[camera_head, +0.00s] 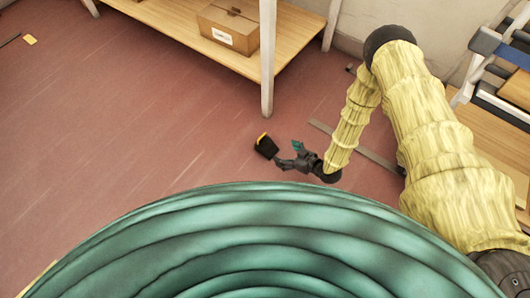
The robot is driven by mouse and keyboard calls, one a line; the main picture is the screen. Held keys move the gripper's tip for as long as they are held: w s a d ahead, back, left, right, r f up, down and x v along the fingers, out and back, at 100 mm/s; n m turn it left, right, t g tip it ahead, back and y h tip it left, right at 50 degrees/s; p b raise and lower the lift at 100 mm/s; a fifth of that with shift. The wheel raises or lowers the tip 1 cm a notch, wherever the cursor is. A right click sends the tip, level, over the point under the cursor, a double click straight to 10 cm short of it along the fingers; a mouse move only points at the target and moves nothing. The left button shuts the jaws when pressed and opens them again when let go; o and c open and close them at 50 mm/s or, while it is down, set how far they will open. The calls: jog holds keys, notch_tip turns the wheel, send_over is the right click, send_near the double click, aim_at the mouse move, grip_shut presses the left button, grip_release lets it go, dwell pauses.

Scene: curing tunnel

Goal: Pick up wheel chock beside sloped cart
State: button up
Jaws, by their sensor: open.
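A small black wheel chock (266,147) with a yellow edge is on the red floor near the middle of the head view. My gripper (287,156) is just to the right of the chock, low over the floor, with its dark fingers pointing left towards it. The fingers are open and hold nothing that I can see. One finger comes very close to the chock; I cannot tell whether they touch. A sloped frame with blue and metal parts (500,52) stands at the upper right, cut off by the picture edge; I cannot tell whether it is the sloped cart.
A wooden table (180,32) with white legs stands at the top, bearing a cardboard box (229,27). A thin grey strip (365,148) lies on the floor behind my forearm. A small yellow piece (29,40) lies far left. The floor left of the chock is clear.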

aim_at(267, 145)
jog(key=shift+n+y, duration=0.5)
jog(key=shift+n, duration=0.1)
jog(key=f, duration=0.1)
jog(key=w+f+b, duration=0.1)
jog(key=a+f+b, duration=0.1)
jog(key=shift+w+f, duration=0.25)
jog(key=shift+w, duration=0.15)
jog(key=shift+t, duration=0.3)
jog(key=b+x, duration=0.2)
jog(key=x, duration=0.2)
jog(key=shift+w+a+f, duration=0.15)
jog(key=shift+w+a, duration=0.05)
jog(key=shift+r+b+x, duration=0.15)
jog(key=shift+b+x, duration=0.6)
jog(key=shift+x, duration=0.75)
jog(key=shift+r+b+x, duration=0.2)
jog(key=shift+b+x, duration=0.55)
jog(key=shift+x, duration=0.75)
jog(key=shift+a, duration=0.15)
jog(key=c, duration=1.4)
